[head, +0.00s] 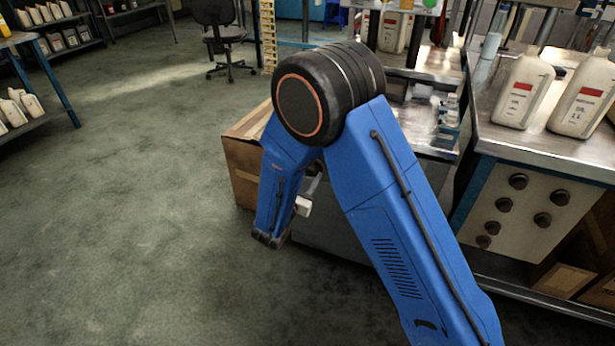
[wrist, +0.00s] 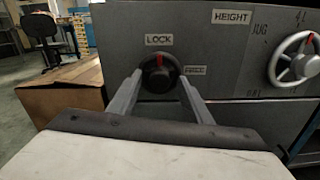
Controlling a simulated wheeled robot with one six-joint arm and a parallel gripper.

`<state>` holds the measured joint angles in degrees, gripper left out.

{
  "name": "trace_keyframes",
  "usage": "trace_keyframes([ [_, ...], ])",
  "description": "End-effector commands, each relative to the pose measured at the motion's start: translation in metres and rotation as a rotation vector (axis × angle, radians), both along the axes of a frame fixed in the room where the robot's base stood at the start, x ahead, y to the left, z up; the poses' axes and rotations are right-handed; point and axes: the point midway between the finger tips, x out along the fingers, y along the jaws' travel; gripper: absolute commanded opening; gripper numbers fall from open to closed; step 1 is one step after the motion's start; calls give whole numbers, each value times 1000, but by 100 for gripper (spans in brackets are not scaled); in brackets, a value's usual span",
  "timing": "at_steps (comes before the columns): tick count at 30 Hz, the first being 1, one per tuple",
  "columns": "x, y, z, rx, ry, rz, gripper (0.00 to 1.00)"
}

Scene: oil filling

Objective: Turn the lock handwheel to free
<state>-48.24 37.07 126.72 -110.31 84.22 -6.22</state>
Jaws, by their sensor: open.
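The lock handwheel (wrist: 158,74) is a round black knob with a red mark at its top, on a dark grey panel in the wrist view. A LOCK label (wrist: 159,39) is above it and a second label, reading like FREE, is at its right. The red mark points up toward LOCK. My gripper (wrist: 156,76) is open, with one grey finger at each side of the knob. I cannot tell whether the fingers touch it. In the head view my blue arm hides the knob and most of the gripper.
A cardboard box (wrist: 62,90) stands left of the panel. White jugs (head: 523,88) stand on the metal bench at right. The floor (head: 130,190) at left is clear.

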Motion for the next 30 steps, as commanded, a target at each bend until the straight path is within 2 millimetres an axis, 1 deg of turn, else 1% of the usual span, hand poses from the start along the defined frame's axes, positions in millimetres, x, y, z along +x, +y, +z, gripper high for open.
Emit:
trace_keyframes([
  [1,0,0,0,0,0,0,45],
  [2,0,0,0,0,0,0,38],
  [3,0,0,0,0,0,0,28],
  [5,0,0,0,0,0,0,14],
  [6,0,0,0,0,0,0,4],
  [14,0,0,0,12,-5,0,4],
  [19,-1,0,0,63,-23,0,4],
  [23,-1,0,0,136,-49,0,4],
  [30,-1,-1,0,333,-121,0,4],
])
